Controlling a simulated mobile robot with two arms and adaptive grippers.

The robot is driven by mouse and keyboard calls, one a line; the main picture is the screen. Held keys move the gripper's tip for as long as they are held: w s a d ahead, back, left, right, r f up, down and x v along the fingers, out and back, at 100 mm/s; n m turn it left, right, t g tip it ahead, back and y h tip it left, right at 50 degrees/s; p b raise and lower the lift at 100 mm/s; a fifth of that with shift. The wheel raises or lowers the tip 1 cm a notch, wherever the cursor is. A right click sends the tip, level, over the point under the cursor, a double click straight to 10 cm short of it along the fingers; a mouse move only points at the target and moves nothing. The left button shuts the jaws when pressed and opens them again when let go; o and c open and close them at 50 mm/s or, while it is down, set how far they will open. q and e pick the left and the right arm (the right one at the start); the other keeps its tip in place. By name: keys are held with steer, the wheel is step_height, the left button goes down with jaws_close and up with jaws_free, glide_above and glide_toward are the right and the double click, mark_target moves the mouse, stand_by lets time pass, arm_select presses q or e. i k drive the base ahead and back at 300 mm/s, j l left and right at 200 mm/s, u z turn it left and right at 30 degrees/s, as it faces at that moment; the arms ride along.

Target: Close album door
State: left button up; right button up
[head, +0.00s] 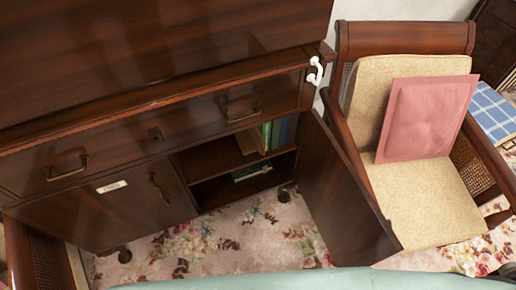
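A dark wood cabinet (130,120) stands at the left and middle. Its right-hand door (345,195) is swung wide open toward me, and its free edge is close to the armchair. The open compartment (215,158) has a shelf, with upright books (275,135) above and more books (253,171) below. The left-hand door (105,210) is shut and carries a small pale label (111,186), too small to read, and a metal handle (158,187). I cannot make out either of my grippers in the head view.
An armchair (435,205) with a pink cushion (425,115) stands just right of the open door. Shut drawers (235,108) run above the doors. A white handle-like piece (315,72) sits at the cabinet's upper right corner. Floral carpet (215,240) lies clear before the compartment.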

mark_target(355, 232)
steer(key=l+u, duration=0.15)
steer(key=l, duration=0.3)
steer(key=l+u, duration=0.2)
steer(key=l, duration=0.25)
steer(key=k+l+u, duration=0.15)
steer(key=l, duration=0.3)
steer(key=l+u, duration=0.2)
steer(key=l, duration=0.25)
steer(key=k+l+u, duration=0.15)
steer(key=l, duration=0.25)
steer(key=k+l+u, duration=0.2)
steer(key=l, duration=0.2)
steer(key=k+l, duration=0.15)
steer(key=k+u, duration=0.15)
steer(key=k, duration=0.55)
